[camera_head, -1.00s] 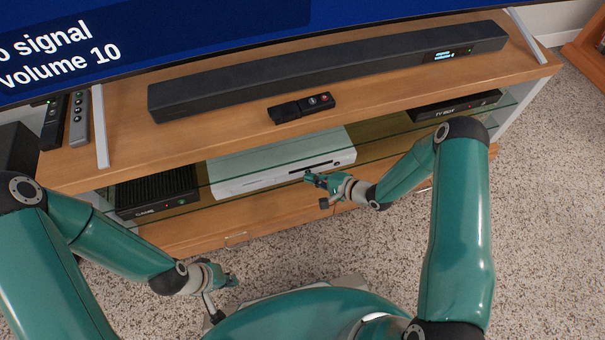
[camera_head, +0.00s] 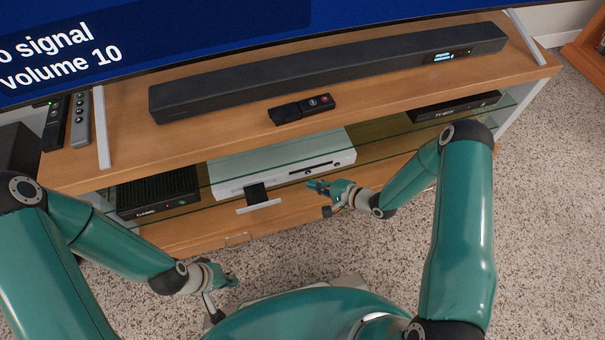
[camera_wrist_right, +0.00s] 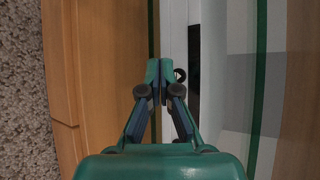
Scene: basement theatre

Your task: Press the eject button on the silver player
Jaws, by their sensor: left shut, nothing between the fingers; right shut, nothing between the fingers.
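The silver player (camera_head: 285,160) sits on the glass shelf under the cabinet top. Its disc tray (camera_head: 257,195) sticks out of the front, dark with a pale front strip. My right gripper (camera_head: 313,184) is shut and empty just in front of the player's right half, right of the tray. In the right wrist view, its fingertips (camera_wrist_right: 158,70) are close to the player's pale front (camera_wrist_right: 178,30), beside a small black round part (camera_wrist_right: 180,75); I cannot tell whether they touch. My left gripper (camera_head: 231,281) is shut and empty, low and away from the cabinet.
A black game console (camera_head: 158,193) stands left of the player and a TV box (camera_head: 455,106) to its right. A soundbar (camera_head: 330,70), a black remote-like device (camera_head: 301,108) and two remotes (camera_head: 78,120) lie on the cabinet top (camera_head: 215,135). Carpet (camera_head: 550,220) in front is clear.

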